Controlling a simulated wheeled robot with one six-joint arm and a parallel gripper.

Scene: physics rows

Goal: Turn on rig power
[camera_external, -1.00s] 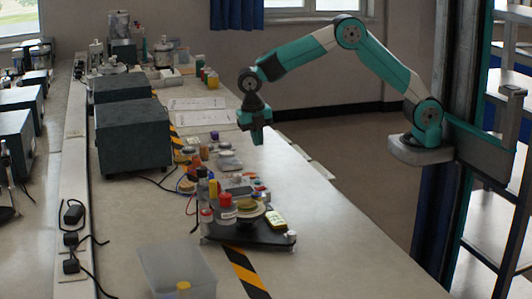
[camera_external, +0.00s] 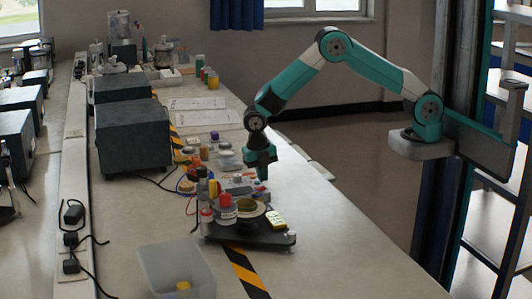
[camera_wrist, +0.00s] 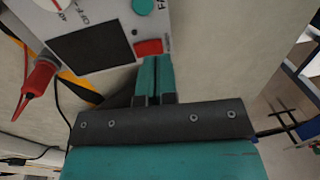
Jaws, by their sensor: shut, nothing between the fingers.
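The rig (camera_wrist: 88,48) is a pale panel with a dark rectangular screen, a green round button (camera_wrist: 142,7) and a red rocker switch (camera_wrist: 148,47) at its near edge, with small lettering beside it. In the external view the rig is small and partly hidden behind bottles near my gripper. My gripper (camera_external: 263,176) points down over that part of the bench. In the wrist view my gripper (camera_wrist: 154,62) is shut and empty, its teal fingertips just below the red switch in the picture. I cannot tell whether they touch it. The switch's on or off position is unclear.
A red probe (camera_wrist: 38,76) with a cable lies left of the rig. A black stand (camera_external: 250,233) with a round plate and bottles is in front. A clear bin (camera_external: 165,256) stands nearer. Dark boxes (camera_external: 132,137) stand at left. The bench's right side is clear.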

